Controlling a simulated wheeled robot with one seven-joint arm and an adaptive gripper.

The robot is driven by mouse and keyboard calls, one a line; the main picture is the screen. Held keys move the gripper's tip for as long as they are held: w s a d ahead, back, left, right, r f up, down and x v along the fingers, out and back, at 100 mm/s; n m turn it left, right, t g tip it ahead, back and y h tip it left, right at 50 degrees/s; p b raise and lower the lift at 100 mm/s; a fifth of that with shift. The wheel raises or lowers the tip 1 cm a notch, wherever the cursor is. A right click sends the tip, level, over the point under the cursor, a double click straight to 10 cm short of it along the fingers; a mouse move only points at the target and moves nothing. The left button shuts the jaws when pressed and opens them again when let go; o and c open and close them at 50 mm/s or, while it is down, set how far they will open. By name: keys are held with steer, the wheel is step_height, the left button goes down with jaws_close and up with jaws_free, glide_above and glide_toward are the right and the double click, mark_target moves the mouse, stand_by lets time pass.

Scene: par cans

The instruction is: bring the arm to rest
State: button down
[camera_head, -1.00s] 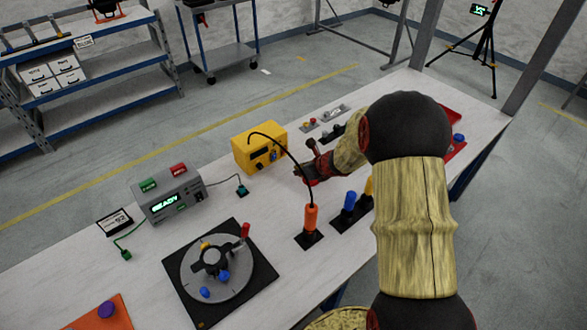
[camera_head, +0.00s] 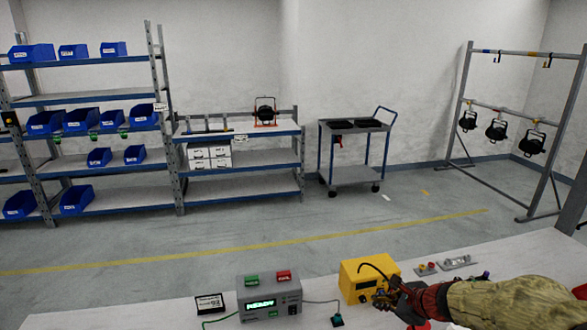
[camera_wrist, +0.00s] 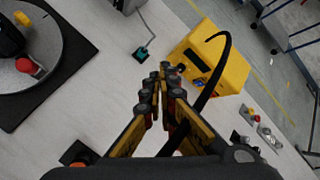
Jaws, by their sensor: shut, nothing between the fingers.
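My gripper (camera_head: 385,300) is at the lower right of the head view, in front of the yellow box on the bench. In the wrist view my gripper (camera_wrist: 160,92) has its fingers together with nothing between them, above the bench top. The yellow box (camera_head: 352,281) has a black cable arching from it; the box also shows in the wrist view (camera_wrist: 232,68), just beyond the fingertips. The cable passes close to the right finger in the wrist view; I cannot tell whether they touch.
A grey box with a lit display (camera_head: 270,303) stands left of the yellow box. In the wrist view a round grey turntable (camera_wrist: 45,60) lies at left. Beyond the bench (camera_head: 150,318) are open floor, shelves (camera_head: 240,186), a cart (camera_head: 350,176) and a lamp rack (camera_head: 470,90).

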steer(key=s+a+r+n+g, duration=0.1)
steer(key=s+a+r+n, duration=0.6)
steer(key=s+r+n, duration=0.1)
steer(key=s+r+n+h, duration=0.2)
steer(key=s+n, duration=0.6)
steer(key=s, duration=0.3)
steer(key=s+r+n+g+h, duration=0.1)
steer(key=s+r+n, duration=0.2)
steer(key=s+n, duration=0.5)
steer(key=s, duration=0.2)
steer(key=shift+s+d+r+h, duration=0.25)
steer(key=shift+s+r+h, duration=0.05)
steer(key=shift+s+h, duration=0.1)
steer(key=c, duration=2.6)
jaws_free()
